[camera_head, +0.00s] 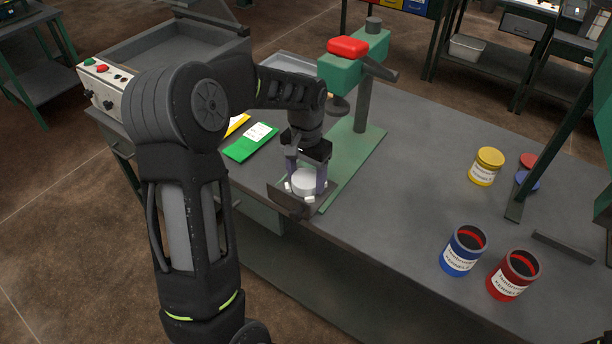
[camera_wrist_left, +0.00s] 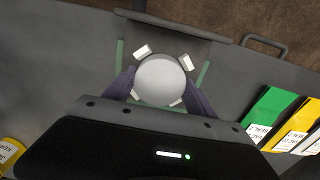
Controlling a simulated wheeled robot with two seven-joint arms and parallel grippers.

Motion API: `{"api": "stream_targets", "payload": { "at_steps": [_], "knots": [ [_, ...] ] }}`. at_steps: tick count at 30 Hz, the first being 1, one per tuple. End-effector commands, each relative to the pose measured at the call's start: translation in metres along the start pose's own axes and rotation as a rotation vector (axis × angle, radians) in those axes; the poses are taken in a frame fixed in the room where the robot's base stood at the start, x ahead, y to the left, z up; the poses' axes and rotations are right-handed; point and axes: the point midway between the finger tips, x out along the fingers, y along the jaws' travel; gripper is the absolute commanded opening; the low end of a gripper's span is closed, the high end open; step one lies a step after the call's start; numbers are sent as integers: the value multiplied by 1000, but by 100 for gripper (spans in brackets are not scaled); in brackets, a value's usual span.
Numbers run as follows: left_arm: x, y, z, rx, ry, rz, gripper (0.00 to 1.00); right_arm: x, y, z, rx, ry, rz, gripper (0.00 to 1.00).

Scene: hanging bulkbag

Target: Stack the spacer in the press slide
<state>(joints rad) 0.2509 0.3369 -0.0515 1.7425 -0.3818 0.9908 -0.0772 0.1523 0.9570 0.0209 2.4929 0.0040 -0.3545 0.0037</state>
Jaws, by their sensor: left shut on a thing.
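The spacer (camera_head: 305,181) is a pale grey round disc. It shows from above in the left wrist view (camera_wrist_left: 160,79). My left gripper (camera_head: 306,177) points down and is shut on the spacer, one finger on each side; the fingers also show in the wrist view (camera_wrist_left: 160,90). The press slide (camera_head: 283,195) is a dark plate at the table's front edge, also in the wrist view (camera_wrist_left: 185,45). Small white blocks on it surround the disc. I cannot tell whether the spacer rests on the slide. My right gripper is not in view.
The green press (camera_head: 341,75) with a red top stands behind my gripper. Green (camera_head: 250,142) and yellow packets lie left. A yellow can (camera_head: 486,166), blue can (camera_head: 463,250) and red can (camera_head: 513,274) stand right. The table between is clear.

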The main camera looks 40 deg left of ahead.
Motion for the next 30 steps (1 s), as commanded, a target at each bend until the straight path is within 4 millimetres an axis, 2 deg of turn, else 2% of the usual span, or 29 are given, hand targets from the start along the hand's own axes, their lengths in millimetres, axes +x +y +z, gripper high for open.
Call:
{"api": "stream_targets", "payload": {
  "at_steps": [1, 2, 9, 17, 23, 26, 30],
  "knots": [
    [2, 0, 0, 1, 1, 0, 8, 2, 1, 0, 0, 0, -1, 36],
    [3, 0, 0, 1, 0, 0, 66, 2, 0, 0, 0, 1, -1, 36],
    [2, 0, 0, 0, 0, 0, 85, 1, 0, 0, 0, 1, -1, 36],
    [1, 0, 0, 0, 0, 0, 86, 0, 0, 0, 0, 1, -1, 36],
    [-10, 0, -1, 0, 3, -1, 86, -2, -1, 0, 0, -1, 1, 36],
    [-23, 0, -1, 0, 4, -1, 86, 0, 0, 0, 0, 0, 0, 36],
    [-51, 0, -1, 0, 5, -1, 86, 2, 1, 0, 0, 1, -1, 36]
  ]
}}
